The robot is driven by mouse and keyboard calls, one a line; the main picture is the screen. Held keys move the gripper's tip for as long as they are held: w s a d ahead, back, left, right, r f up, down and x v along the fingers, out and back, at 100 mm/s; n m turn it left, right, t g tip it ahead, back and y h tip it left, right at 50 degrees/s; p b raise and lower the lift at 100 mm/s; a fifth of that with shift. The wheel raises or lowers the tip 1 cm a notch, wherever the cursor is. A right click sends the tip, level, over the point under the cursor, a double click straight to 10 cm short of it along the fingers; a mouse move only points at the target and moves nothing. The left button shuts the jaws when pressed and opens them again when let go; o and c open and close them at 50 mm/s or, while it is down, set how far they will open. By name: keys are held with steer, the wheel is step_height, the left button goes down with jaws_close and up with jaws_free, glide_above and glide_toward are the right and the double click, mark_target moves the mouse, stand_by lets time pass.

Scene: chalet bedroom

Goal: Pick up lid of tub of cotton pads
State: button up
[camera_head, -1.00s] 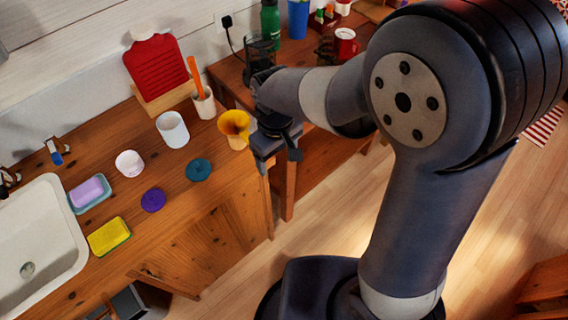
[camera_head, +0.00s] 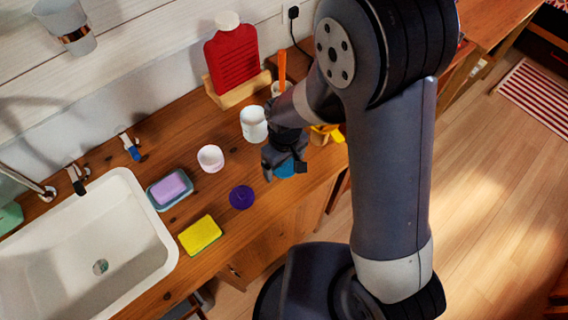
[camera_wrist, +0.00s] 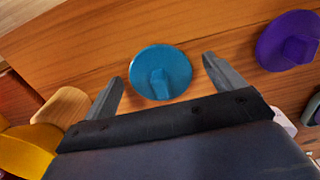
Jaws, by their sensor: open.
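A round teal lid (camera_wrist: 161,72) with a raised grip lies flat on the wooden counter. In the head view the teal lid (camera_head: 287,171) is partly hidden by my gripper (camera_head: 284,164). A similar purple lid (camera_head: 241,197) lies to its left, and the purple lid also shows at the upper right of the wrist view (camera_wrist: 288,40). A short white tub (camera_head: 211,158) and a taller white tub (camera_head: 253,125) stand behind them. I cannot tell which holds cotton pads. In the wrist view my gripper (camera_wrist: 163,71) is open, its fingers on either side of the teal lid, apart from it.
A yellow sponge (camera_head: 200,234) and a purple soap on a dish (camera_head: 169,188) lie at the left, beside the white sink (camera_head: 139,254). A yellow vessel (camera_wrist: 25,150) is close to my gripper. A red bottle-shaped thing (camera_head: 231,58) stands at the back.

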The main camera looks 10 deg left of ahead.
steer(key=shift+c, duration=0.4)
steer(key=c, duration=0.9)
steer(key=shift+r, duration=0.1)
steer(key=shift+c, duration=0.2)
